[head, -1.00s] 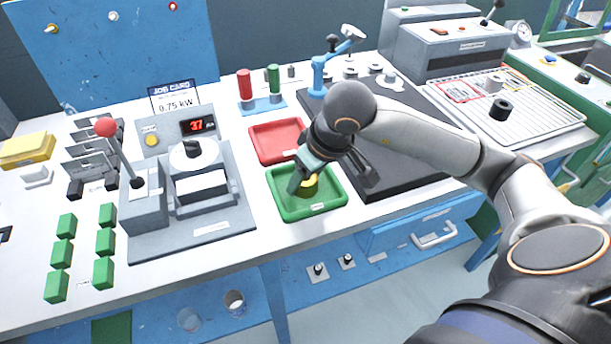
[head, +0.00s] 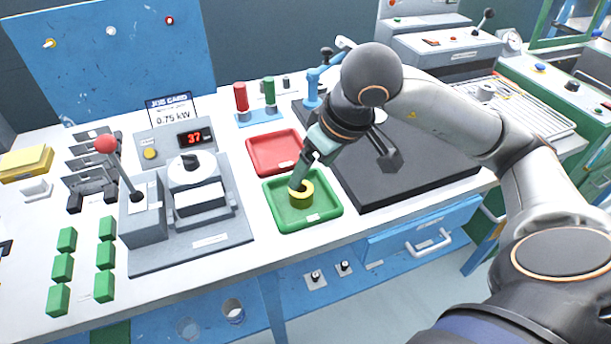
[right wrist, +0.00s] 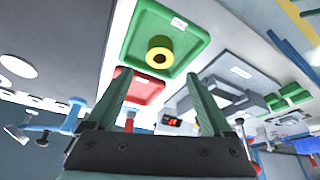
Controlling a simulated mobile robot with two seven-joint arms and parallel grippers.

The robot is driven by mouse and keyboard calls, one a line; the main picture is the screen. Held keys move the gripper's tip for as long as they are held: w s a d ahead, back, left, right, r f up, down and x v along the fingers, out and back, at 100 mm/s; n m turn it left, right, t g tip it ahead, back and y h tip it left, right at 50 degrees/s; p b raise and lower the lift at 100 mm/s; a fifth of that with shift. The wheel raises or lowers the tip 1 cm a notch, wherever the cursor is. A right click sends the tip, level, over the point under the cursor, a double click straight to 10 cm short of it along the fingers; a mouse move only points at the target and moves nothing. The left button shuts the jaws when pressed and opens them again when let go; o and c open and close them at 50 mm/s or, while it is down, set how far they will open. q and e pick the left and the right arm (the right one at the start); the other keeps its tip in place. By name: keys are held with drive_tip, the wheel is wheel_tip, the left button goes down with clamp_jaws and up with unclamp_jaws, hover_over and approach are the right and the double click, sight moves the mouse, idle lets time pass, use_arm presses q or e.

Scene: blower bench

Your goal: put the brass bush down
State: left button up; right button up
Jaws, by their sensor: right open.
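The brass bush (head: 301,193) is a short yellow ring standing in the green tray (head: 325,213). In the right wrist view the bush (right wrist: 159,54) sits near the middle of the green tray (right wrist: 136,45), clear of the fingers, with its dark bore showing. My right gripper (head: 298,183) is just above and behind the bush in the head view. In the right wrist view my right gripper (right wrist: 160,92) is open, with nothing between its fingers. My left gripper is not in view.
A red tray (head: 275,153) lies just behind the green tray. A grey tester with a red-knobbed lever (head: 106,145) stands to the left. A black mat (head: 425,168) lies to the right. Green blocks (head: 62,267) stand at the front left.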

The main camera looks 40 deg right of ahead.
drive_tip(key=shift+v, duration=1.85)
